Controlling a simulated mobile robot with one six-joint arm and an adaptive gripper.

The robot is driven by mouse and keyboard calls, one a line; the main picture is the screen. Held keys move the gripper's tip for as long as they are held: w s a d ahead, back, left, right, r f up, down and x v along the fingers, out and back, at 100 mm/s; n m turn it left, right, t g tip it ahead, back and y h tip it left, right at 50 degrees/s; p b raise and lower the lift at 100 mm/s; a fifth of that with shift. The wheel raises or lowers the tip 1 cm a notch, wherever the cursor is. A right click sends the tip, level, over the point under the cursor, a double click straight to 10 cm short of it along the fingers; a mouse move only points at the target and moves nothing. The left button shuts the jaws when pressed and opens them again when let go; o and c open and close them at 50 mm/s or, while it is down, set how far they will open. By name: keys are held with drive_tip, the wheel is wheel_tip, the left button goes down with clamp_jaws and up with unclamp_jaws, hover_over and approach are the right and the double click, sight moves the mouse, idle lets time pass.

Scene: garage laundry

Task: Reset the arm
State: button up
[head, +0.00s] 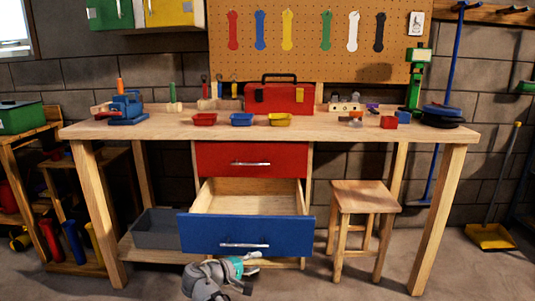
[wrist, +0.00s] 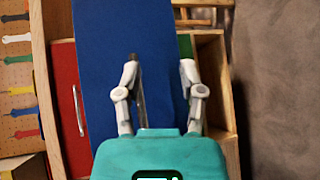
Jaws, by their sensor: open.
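My gripper (wrist: 160,75) is open and empty in the wrist view, its two grey fingers apart in front of the blue drawer front (wrist: 112,45). In the head view my arm and gripper (head: 252,261) show at the bottom middle, just below the blue drawer (head: 200,232). The blue drawer is pulled out and its visible inside is empty. Its silver handle (head: 244,245) is just above my gripper; I cannot tell whether they touch. The red drawer (head: 225,160) above is shut; it also shows in the wrist view (wrist: 68,120).
The wooden workbench (head: 330,130) carries a red toolbox (head: 275,99), small coloured trays and toy tools. A wooden stool (head: 362,197) stands right of the open drawer. A grey bin (head: 158,232) sits on the lower shelf at left. The floor at front right is clear.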

drive_tip(key=s+d+f+m+g+y+p, duration=0.35)
drive_tip(key=s+d+m+g+y, duration=0.2)
drive_tip(key=d, duration=0.45)
drive_tip(key=s+d+f+m+g+y+p, duration=0.35)
drive_tip(key=s+d+y, duration=0.2)
drive_tip(key=d, duration=0.55)
wheel_tip(320, 180, up, 39)
drive_tip(key=p, duration=3.8)
drive_tip(key=shift+f+y, duration=0.15)
drive_tip(key=shift+y, duration=0.15)
